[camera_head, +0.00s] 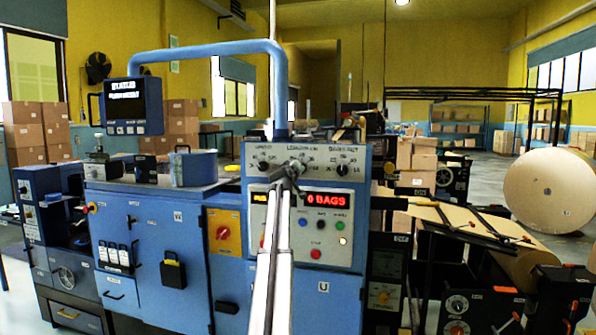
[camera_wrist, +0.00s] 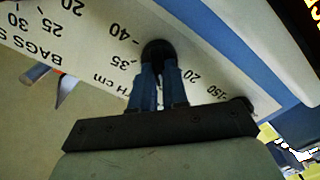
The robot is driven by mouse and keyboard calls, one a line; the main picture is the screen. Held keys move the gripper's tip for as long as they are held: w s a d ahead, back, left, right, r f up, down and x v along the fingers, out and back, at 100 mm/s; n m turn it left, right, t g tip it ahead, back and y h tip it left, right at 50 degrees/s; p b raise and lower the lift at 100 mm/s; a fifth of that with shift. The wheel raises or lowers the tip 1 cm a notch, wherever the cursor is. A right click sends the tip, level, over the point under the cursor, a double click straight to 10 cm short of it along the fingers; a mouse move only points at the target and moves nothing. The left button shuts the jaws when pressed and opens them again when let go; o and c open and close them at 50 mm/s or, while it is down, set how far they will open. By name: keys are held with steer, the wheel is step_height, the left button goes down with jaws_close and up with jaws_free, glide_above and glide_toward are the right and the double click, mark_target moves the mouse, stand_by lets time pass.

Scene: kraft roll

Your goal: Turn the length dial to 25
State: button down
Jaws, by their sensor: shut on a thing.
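The length dial (camera_wrist: 157,47) is a round black knob on a white panel in the wrist view. The marks 40 and 35 show to its left and 20 to its right; part of the scale and the knob's pointer are hidden. My gripper (camera_wrist: 158,68) has its two blue fingers closed on the knob's near side. In the head view my gripper (camera_head: 287,178) reaches the middle of the control panel's top row and covers most of that dial.
Another dial (camera_head: 263,166) sits to the left and a bags dial (camera_head: 342,169) to the right, both close. Below are a red display (camera_head: 325,199) and several buttons. A blue tube (camera_head: 210,49) arches above the panel (camera_head: 340,240).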

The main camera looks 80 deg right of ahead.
stand_by(0.4)
steer(key=c, duration=1.1)
jaws_free()
steer(key=shift+c, duration=0.2)
steer(key=shift+a, duration=0.15)
steer(key=a, duration=1.3)
steer(key=shift+a, duration=0.25)
